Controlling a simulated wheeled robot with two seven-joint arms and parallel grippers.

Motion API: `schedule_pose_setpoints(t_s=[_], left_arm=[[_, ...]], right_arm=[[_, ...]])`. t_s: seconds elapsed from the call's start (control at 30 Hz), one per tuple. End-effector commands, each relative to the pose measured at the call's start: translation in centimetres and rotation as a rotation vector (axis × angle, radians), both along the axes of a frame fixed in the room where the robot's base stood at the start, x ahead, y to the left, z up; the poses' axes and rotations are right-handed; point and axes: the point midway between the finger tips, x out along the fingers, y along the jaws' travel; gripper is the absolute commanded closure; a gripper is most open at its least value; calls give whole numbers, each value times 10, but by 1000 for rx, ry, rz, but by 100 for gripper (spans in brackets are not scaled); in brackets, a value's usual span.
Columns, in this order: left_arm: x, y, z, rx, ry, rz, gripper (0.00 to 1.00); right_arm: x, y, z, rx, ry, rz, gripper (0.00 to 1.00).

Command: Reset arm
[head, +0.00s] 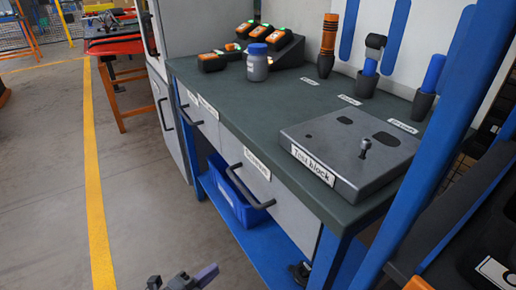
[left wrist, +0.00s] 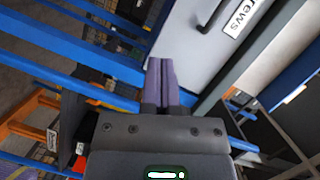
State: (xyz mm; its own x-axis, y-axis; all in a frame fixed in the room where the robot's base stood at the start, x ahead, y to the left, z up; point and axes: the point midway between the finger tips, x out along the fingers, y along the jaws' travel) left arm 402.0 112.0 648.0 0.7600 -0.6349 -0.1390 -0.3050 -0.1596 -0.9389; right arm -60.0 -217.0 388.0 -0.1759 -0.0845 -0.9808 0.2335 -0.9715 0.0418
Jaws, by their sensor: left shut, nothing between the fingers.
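My left gripper (head: 184,280) shows at the bottom edge of the head view, low in front of the workbench and apart from it. In the left wrist view its two purple fingers (left wrist: 161,82) lie together, shut with nothing between them. Behind the fingertips in that view is a grey drawer front (left wrist: 195,55) with a dark handle and a label ending in "rews". My right gripper is not clearly visible in the head view.
The workbench (head: 235,120) carries a test block (head: 345,160), a jar (head: 257,64), orange-black battery packs (head: 264,38) and upright tools in holders. A blue bin (head: 240,200) sits on the lower shelf. A blue post (head: 420,150) stands at right. The floor at left is clear.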

Motion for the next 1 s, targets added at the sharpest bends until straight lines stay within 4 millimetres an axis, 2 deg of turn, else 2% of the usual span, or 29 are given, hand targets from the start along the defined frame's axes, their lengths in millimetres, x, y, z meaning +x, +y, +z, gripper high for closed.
schedule_pose_setpoints(t_s=[0.03, 0.07, 0.1, 0.17, 0.2, 0.27, 0.3, 0.43, 0.5, 0.57, 0.6, 0.63, 0.67, 0.7, 0.8, 0.9, 1.0], left_arm=[[-15, 19, -43, -42, 170, 140, 100], [-28, 32, -71, -67, 281, 237, 100], [-50, 49, -105, -95, 421, 361, 100], [-91, 70, -151, -124, 616, 534, 100], [-123, 81, -178, -138, 739, 643, 100], [-174, 94, -210, -150, 911, 798, 100], [-208, 100, -227, -151, 1015, 891, 100], [-315, 110, -258, -140, 1299, 1156, 100], [-368, 110, -264, -124, 1428, 1278, 100], [-411, 107, -264, -108, 1531, 1376, 100], [-440, 106, -263, -94, 1596, 1440, 100], [-460, 103, -260, -82, 1644, 1488, 100], [-473, 101, -252, -80, 1674, 1521, 100], [-456, 103, -222, -107, 1635, 1498, 100], [-442, 102, -180, -136, 1601, 1475, 100], [-433, 102, -150, -157, 1578, 1460, 100], [-428, 101, -133, -168, 1564, 1449, 100]], right_arm=[[0, -1, 0, -1, 0, 0, 47], [0, -1, 0, -2, 0, 1, 47], [0, -2, 0, -3, -1, 2, 47], [0, -2, 0, -3, -1, 2, 47], [0, -2, 0, -3, -1, 2, 47], [0, -2, 0, -3, -1, 2, 47], [0, -2, 0, -3, -1, 2, 47], [0, -2, 0, -3, -1, 2, 47], [0, -1, 0, -2, 0, 1, 47], [0, -1, 0, -1, 0, 0, 47], [0, 0, 0, 0, 0, 0, 47], [0, 1, 0, 1, 0, -1, 47], [2, 2, 6, 2, -6, -1, 47], [12, 3, 37, 5, -33, -2, 47], [25, 6, 79, 12, -76, -1, 47], [33, 7, 109, 17, -105, 3, 47], [34, 7, 126, 20, -122, 6, 47]])
